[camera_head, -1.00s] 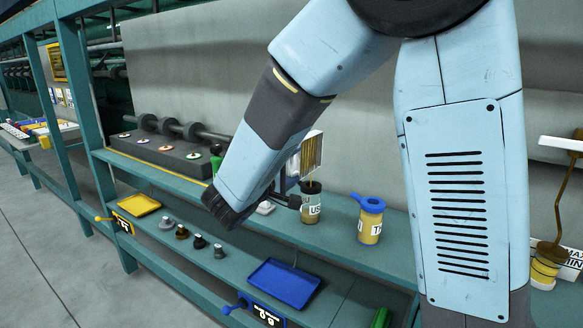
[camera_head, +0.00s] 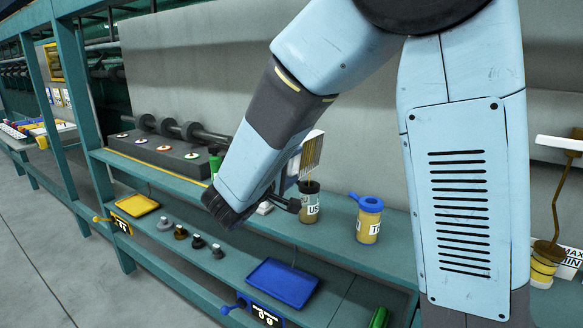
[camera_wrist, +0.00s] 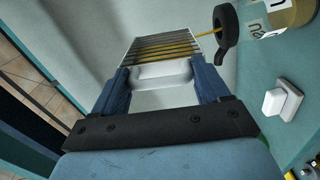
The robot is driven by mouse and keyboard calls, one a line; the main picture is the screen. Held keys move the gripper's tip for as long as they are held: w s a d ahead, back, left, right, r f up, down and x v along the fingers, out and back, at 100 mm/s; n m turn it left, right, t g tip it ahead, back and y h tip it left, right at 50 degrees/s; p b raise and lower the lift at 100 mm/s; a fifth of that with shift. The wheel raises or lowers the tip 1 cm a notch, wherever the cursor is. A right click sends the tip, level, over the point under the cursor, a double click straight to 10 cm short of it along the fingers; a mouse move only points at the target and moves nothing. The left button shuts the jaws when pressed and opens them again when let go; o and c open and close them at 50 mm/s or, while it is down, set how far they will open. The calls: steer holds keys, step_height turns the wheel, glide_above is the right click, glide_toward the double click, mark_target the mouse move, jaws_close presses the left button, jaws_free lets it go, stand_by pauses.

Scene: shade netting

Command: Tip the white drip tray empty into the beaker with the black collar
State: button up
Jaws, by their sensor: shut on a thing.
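The white drip tray (camera_wrist: 165,47) is ribbed and steeply tilted, with yellow liquid along its grooves. In the head view the tray (camera_head: 313,150) is above the beaker with the black collar (camera_head: 309,206), which stands upright on the upper shelf. In the wrist view a thin yellow stream runs from the tray's right corner to the beaker's black collar (camera_wrist: 227,30). My gripper (camera_wrist: 163,80) is shut on the tray's white grip. My arm hides most of the gripper in the head view. The beaker holds yellow-brown liquid; its label is partly readable.
A beaker with a blue collar (camera_head: 368,219) stands right of the black-collared one. A small white block (camera_wrist: 283,100) sits on the shelf near the beaker. A blue tray (camera_head: 283,283) and a yellow tray (camera_head: 136,205) lie on the lower shelf.

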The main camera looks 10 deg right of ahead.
steer(key=shift+s+d+m, duration=0.15)
steer(key=shift+m, duration=0.25)
stand_by(0.5)
stand_by(2.9)
steer(key=shift+w+a+r+n+t, duration=0.15)
steer(key=shift+w+a+n, duration=0.5)
steer(key=shift+n, duration=2.8)
steer(key=shift+w+a+r+n+t, duration=0.15)
steer(key=shift+w+a+n, duration=0.5)
steer(key=shift+n, duration=2.85)
steer(key=shift+w+a+r+n, duration=0.3)
steer(key=shift+a+n, duration=0.6)
steer(key=shift+n, duration=2.55)
steer(key=shift+f, duration=0.1)
